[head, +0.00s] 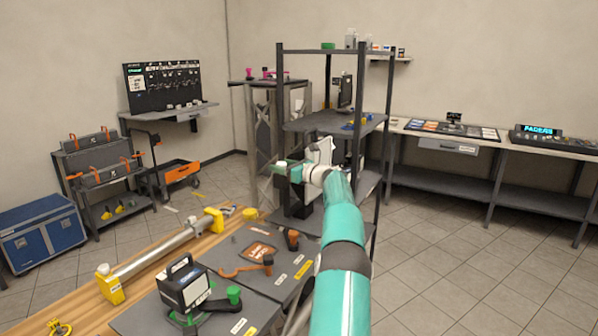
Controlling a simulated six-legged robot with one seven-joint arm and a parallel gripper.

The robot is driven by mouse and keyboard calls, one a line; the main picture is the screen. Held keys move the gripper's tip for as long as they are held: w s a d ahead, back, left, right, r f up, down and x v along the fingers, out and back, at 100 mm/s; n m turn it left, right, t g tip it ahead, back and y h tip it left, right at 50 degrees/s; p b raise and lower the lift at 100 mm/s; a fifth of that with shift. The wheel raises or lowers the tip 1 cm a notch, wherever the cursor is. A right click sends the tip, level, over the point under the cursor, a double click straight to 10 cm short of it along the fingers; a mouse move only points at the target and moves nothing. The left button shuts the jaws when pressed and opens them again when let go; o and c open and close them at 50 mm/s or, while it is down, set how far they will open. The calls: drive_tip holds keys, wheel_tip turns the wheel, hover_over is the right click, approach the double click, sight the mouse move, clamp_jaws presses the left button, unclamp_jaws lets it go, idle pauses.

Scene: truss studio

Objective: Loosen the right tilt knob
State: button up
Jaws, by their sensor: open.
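My teal arm reaches up from the bottom edge, and my gripper (285,166) is at its far end, in front of the dark shelf rack. It is open, small in the picture, and I see nothing held in it. A black boxy device with a top handle and a screen (184,287) stands on a dark mat on the wooden bench at lower left. A green knob (234,294) is at its right side, well below and left of my gripper. I cannot tell for certain that this is the right tilt knob. The device's left side is partly hidden.
The bench also bears a metal tube with yellow ends (160,250) and an orange-brown clamp (250,267). The shelf rack (318,122) and a truss tower (258,140) stand close by my gripper. Tiled floor (480,260) is clear at right.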

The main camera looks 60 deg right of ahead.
drive_tip(key=s, duration=1.3)
drive_tip(key=shift+a, duration=0.25)
drive_tip(key=shift+s, duration=0.1)
